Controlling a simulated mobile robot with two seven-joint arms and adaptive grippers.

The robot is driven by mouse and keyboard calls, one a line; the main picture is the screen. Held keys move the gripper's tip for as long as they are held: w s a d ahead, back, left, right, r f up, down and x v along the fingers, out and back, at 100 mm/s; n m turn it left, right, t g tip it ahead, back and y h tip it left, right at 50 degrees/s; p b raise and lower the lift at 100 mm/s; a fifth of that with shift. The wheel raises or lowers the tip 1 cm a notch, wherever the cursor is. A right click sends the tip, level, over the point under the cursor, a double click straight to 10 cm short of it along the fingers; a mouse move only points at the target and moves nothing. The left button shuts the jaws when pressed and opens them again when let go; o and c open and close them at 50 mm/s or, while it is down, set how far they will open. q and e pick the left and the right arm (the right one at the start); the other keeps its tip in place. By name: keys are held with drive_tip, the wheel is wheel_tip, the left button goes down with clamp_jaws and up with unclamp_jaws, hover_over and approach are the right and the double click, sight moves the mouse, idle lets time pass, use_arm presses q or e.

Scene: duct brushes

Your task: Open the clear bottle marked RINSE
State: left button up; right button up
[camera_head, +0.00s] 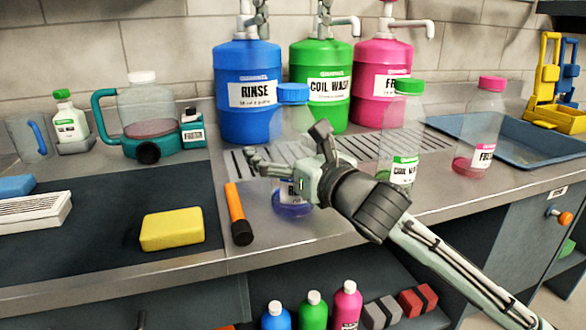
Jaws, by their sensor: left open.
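The clear bottle (291,120) has a blue cap (292,93) and some blue liquid at the bottom. It stands upright on the metal counter, and its cap is on. Its label shows only an "R"; my gripper hides the rest.
Large blue (247,115), green (321,110) and pink (383,85) pump jugs stand behind; the blue one reads RINSE. Clear bottles with green (408,115) and pink (482,125) caps stand to the right. An orange-and-black tool (237,208) and a yellow sponge (172,229) lie to the left.

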drive_tip(key=c, duration=2)
clamp_jaws()
